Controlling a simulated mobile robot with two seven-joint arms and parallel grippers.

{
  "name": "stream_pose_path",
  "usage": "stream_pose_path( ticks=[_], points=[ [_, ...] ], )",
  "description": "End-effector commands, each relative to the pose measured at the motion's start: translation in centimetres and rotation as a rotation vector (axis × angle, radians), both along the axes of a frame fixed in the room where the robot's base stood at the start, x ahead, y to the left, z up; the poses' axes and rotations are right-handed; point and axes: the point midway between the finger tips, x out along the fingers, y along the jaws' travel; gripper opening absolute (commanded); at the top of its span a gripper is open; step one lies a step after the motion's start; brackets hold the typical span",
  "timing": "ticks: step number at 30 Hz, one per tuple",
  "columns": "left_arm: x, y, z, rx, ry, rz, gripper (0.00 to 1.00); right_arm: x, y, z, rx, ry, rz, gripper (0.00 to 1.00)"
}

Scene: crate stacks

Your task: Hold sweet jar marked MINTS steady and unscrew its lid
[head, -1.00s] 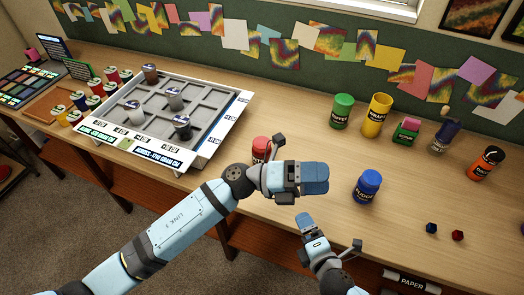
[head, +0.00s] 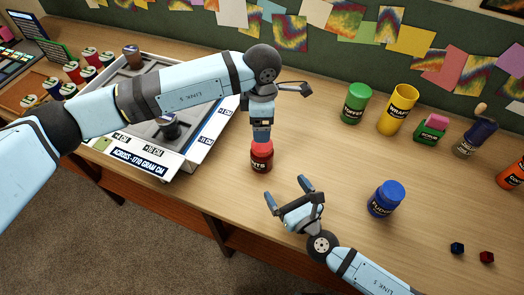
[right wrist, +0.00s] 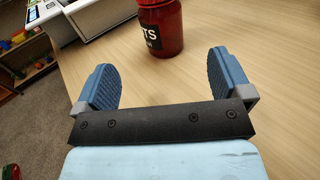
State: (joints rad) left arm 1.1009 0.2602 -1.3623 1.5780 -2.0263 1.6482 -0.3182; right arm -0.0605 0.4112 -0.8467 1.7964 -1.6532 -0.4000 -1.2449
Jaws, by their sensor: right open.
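The red sweet jar (head: 262,161) stands upright on the wooden table, right of the grey tray; its white-on-dark label shows only the end of the word, "TS". My left gripper (head: 261,134) points down directly over the jar with its fingertips at the red lid; whether they grip it I cannot tell. My right gripper (head: 287,191) is open and empty, in front of the jar, with its fingers pointing towards it. In the right wrist view the jar (right wrist: 160,28) stands beyond and between the two open blue fingers, apart from them.
A blue FUDGE jar (head: 385,200) stands right of my right gripper. Green (head: 354,104) and yellow (head: 397,110) jars stand behind it. The slanted tray (head: 205,142) is close on the left. Two small dice-like pieces (head: 457,248) lie at the right front.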

Motion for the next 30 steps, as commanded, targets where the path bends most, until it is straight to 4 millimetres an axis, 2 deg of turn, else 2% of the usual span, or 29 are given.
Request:
stream_pose_path(
  ticks=[1,8,21,30],
  points=[
    [0.0,0.0,-0.9,-0.001,-0.001,-0.001,0.87,-0.1,0.0,-1.0,0.001,0.0,0.001,0.97],
    [0.0,-0.1,-0.9,-0.003,0.0,0.0,0.87,1.3,0.7,-0.9,0.004,0.0,-0.001,0.97],
    [0.0,-0.1,-0.9,-0.004,0.001,0.0,0.87,8.7,4.7,-0.9,0.004,0.0,-0.001,0.97],
    [0.0,-0.1,-0.9,-0.004,0.001,0.0,0.87,11.8,6.3,-1.0,0.004,0.002,-0.001,0.97]
  ],
)
